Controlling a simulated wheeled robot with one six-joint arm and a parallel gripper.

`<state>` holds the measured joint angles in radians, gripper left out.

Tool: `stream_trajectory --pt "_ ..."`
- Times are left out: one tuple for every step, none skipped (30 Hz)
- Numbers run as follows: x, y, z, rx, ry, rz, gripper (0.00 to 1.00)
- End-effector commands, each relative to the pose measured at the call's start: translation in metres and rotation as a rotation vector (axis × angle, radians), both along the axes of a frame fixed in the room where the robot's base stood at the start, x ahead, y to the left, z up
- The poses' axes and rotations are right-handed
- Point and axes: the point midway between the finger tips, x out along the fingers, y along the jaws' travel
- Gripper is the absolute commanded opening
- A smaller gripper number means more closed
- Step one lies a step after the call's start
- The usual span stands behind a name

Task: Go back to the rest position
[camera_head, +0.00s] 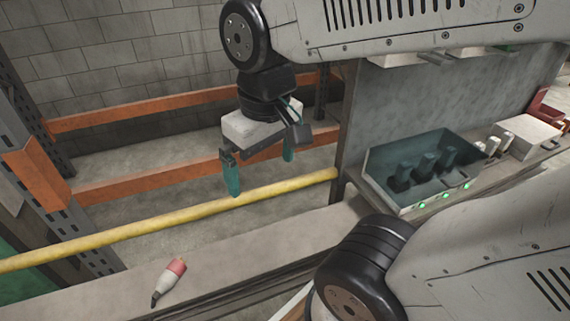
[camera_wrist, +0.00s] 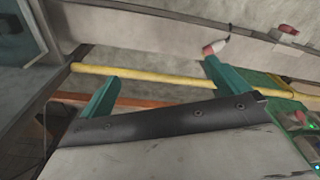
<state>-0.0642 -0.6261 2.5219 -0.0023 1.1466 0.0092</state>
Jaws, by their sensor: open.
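My gripper (camera_head: 261,174) hangs from the raised arm in the upper middle of the head view. Its two teal fingers are spread apart with nothing between them. The fingers point down, near the yellow rail (camera_head: 150,224), with the grey concrete floor behind. In the wrist view the open gripper (camera_wrist: 162,70) also shows empty, with the yellow rail (camera_wrist: 150,80) crossing behind the fingers.
A red-and-white handheld object (camera_head: 170,277) with a dark tip lies on the grey ledge (camera_head: 225,262). A teal bin (camera_head: 385,192) with dark items stands on the bench at right. Orange rack beams (camera_head: 150,181) run behind the gripper.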

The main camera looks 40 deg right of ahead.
Motion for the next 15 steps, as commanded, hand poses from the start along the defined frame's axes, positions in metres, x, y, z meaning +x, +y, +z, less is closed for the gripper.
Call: stream_trajectory --pt "-0.012 -0.006 0.004 0.000 -0.011 -0.023 1.00" --pt "-0.018 -0.009 0.005 0.000 -0.013 -0.031 1.00" --pt "-0.024 -0.012 0.007 0.000 -0.015 -0.041 1.00" --pt "-0.028 -0.013 0.008 -0.001 -0.015 -0.046 1.00" --pt "-0.032 -0.013 0.008 -0.001 -0.016 -0.050 1.00" --pt "-0.035 -0.014 0.008 -0.002 -0.016 -0.056 1.00" --pt "-0.036 -0.015 0.008 -0.001 -0.016 -0.057 1.00" --pt "-0.037 -0.015 0.009 -0.001 -0.015 -0.058 1.00" --pt "-0.038 -0.015 0.009 -0.001 -0.015 -0.059 1.00" --pt "-0.038 -0.015 0.009 -0.001 -0.015 -0.059 1.00" --pt "-0.038 -0.015 0.009 -0.001 -0.014 -0.059 1.00" --pt "-0.038 -0.015 0.009 -0.001 -0.014 -0.058 1.00" --pt "-0.038 -0.015 0.009 -0.001 -0.014 -0.058 1.00" --pt "-0.038 -0.015 0.009 -0.001 -0.014 -0.058 1.00" --pt "-0.038 -0.015 0.009 -0.001 -0.015 -0.058 1.00"
